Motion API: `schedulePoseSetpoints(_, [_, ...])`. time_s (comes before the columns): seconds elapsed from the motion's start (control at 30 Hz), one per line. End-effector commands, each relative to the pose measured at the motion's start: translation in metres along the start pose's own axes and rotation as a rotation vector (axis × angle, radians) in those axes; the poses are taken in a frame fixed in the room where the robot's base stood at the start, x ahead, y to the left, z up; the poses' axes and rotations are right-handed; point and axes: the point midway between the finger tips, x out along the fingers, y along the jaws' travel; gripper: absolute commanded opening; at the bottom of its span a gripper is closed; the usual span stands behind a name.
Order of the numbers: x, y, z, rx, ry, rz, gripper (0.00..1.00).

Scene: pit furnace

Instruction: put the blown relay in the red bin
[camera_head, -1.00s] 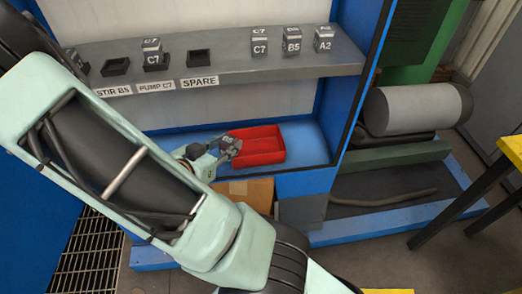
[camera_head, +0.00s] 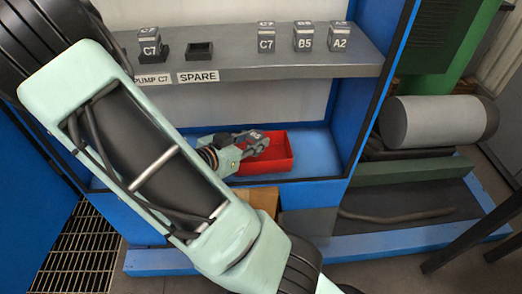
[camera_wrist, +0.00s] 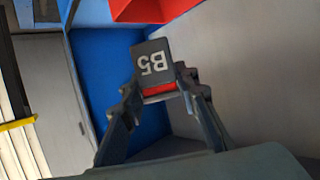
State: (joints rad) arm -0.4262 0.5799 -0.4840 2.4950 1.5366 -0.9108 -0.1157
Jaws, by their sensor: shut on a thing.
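My gripper (camera_head: 259,145) is shut on a dark grey relay marked B5 (camera_head: 255,136). In the wrist view the relay (camera_wrist: 153,60) sits between the two fingertips (camera_wrist: 160,88), its label upside down. A red strip shows just below its marked face; I cannot tell whether it belongs to the relay. The red bin (camera_head: 268,166) stands on the blue lower ledge. In the head view the gripper and relay overlap the bin's opening; the exact height above it is unclear. The bin's edge (camera_wrist: 150,10) also shows at the top of the wrist view.
A grey shelf (camera_head: 230,66) runs above the bin. It carries a C7 relay (camera_head: 150,45) in a socket, an empty SPARE socket (camera_head: 199,50), and relays C7 (camera_head: 266,38), B5 (camera_head: 303,37) and A2 (camera_head: 340,37). A blue cabinet side (camera_head: 378,95) stands right of the bin.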

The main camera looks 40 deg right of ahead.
Motion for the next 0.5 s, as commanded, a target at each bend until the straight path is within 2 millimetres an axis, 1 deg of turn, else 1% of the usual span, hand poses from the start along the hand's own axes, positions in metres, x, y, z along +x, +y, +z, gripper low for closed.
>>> schedulePoseSetpoints(0.03, [0.016, -0.005, 0.005, 0.003, 0.002, 0.006, 0.03])
schedulePoseSetpoints(0.17, [0.048, -0.021, 0.007, 0.001, 0.004, 0.005, 0.03])
schedulePoseSetpoints(0.2, [0.057, -0.025, 0.012, -0.001, 0.002, 0.004, 0.03])
schedulePoseSetpoints(0.3, [0.077, -0.032, 0.025, -0.002, 0.002, 0.004, 0.03])
schedulePoseSetpoints(0.4, [0.09, -0.037, 0.032, -0.001, 0.002, 0.003, 0.03])
schedulePoseSetpoints(0.5, [0.097, -0.041, 0.035, -0.001, 0.002, 0.001, 0.03])
